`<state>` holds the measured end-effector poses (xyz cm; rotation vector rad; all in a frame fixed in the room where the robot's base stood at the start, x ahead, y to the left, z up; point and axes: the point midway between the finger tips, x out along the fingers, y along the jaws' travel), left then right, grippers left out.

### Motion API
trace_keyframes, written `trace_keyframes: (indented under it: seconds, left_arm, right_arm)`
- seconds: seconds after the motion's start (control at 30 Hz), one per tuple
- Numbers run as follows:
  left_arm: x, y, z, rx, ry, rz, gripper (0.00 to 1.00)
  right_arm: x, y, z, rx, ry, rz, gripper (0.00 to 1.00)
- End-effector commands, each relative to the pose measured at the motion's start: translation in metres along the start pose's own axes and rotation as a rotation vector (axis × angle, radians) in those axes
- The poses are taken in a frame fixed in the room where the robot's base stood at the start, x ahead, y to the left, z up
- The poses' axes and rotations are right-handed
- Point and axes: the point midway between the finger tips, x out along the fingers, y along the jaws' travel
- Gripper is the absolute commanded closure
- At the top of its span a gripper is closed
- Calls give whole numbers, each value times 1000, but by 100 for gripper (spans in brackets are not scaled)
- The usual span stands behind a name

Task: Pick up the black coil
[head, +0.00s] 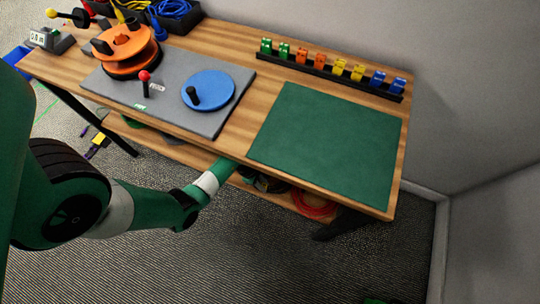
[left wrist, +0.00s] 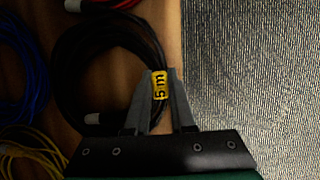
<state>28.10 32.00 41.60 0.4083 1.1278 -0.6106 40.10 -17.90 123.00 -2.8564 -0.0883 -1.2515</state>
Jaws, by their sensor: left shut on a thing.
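The black coil (left wrist: 62,65) lies on a wooden shelf in the left wrist view, with a yellow "5 m" tag (left wrist: 160,84) on its right side. My left gripper (left wrist: 160,75) is shut on the coil at this tag, at the shelf's edge. In the head view my left arm reaches under the front edge of the table, and the gripper's fingers are hidden there. A dark part of the coils on the lower shelf (head: 268,184) shows beside the arm. My right gripper is not in view.
A red coil (left wrist: 100,3), a blue coil (left wrist: 22,65) and a yellow coil (left wrist: 30,150) lie close around the black one. The tabletop (head: 238,118) is above the shelf and holds a green mat (head: 328,145). Open carpet (left wrist: 250,70) lies right of the shelf edge.

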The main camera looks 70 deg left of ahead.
Motion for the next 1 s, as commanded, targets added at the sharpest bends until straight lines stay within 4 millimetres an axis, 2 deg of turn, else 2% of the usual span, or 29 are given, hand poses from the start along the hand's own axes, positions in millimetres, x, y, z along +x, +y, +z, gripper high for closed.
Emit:
trace_keyframes:
  seconds: [0.33,0.67,0.77,1.0]
  left_arm:
    - [-6,0,2,0,0,1,100]
    - [-41,0,17,1,0,1,100]
    - [-45,0,-6,-9,1,1,100]
    - [-70,1,-66,-12,0,3,100]
  right_arm:
    - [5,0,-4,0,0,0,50]
    - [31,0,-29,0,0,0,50]
    - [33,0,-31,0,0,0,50]
    - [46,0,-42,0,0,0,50]
